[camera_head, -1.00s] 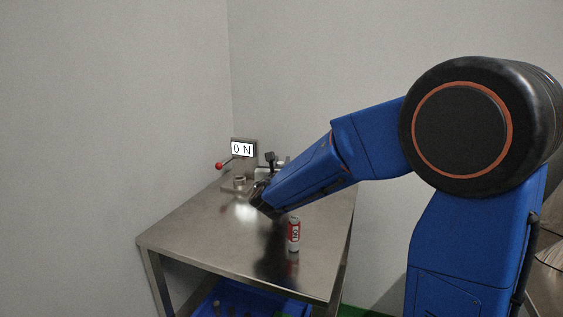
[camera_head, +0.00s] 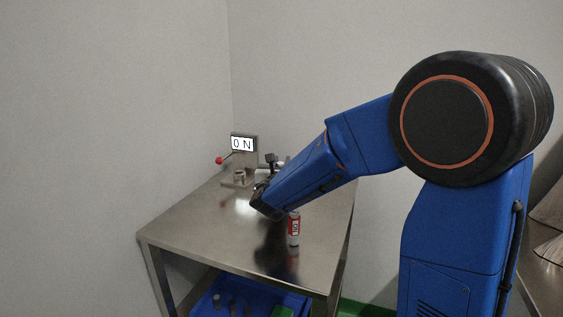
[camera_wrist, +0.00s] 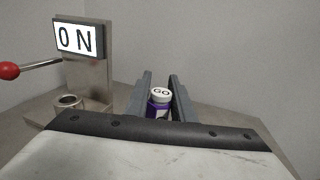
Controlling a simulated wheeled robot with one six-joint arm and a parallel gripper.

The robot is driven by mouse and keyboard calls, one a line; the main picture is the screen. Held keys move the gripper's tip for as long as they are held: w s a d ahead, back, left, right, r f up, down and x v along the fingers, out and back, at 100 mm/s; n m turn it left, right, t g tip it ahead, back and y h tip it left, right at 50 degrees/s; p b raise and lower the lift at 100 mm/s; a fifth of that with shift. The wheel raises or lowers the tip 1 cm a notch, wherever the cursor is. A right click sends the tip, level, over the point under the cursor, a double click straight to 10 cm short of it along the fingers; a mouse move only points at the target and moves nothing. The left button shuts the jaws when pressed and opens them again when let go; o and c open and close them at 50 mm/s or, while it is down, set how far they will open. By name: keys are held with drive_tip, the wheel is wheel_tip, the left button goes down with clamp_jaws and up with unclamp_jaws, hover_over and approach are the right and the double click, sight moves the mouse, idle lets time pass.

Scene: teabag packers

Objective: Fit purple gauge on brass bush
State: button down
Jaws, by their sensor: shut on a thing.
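The purple gauge (camera_wrist: 159,103) shows in the wrist view between my gripper's two fingers, with a white top marked "GO". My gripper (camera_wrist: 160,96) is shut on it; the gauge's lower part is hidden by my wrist. A ring-shaped bush (camera_wrist: 68,102) stands on the fixture's base to the left of my gripper, apart from the gauge. It also shows in the head view (camera_head: 239,175), looking metallic grey-brown. In the head view the gauge is hidden behind my arm.
The fixture has an upright plate with an "ON" sign (camera_head: 242,144) and a red-knobbed lever (camera_head: 219,160). A red and white can-like cylinder (camera_head: 293,229) stands on the steel table (camera_head: 190,235) near my arm. A blue crate (camera_head: 205,301) is below. The table's left front is clear.

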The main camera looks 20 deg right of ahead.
drive_tip(key=shift+f, duration=0.3)
drive_tip(key=c, duration=1.4)
unclamp_jaws()
drive_tip(key=shift+c, duration=0.2)
drive_tip(key=shift+r, duration=0.1)
wheel_tip(320, 180, up, 10)
drive_tip(key=shift+d, duration=0.1)
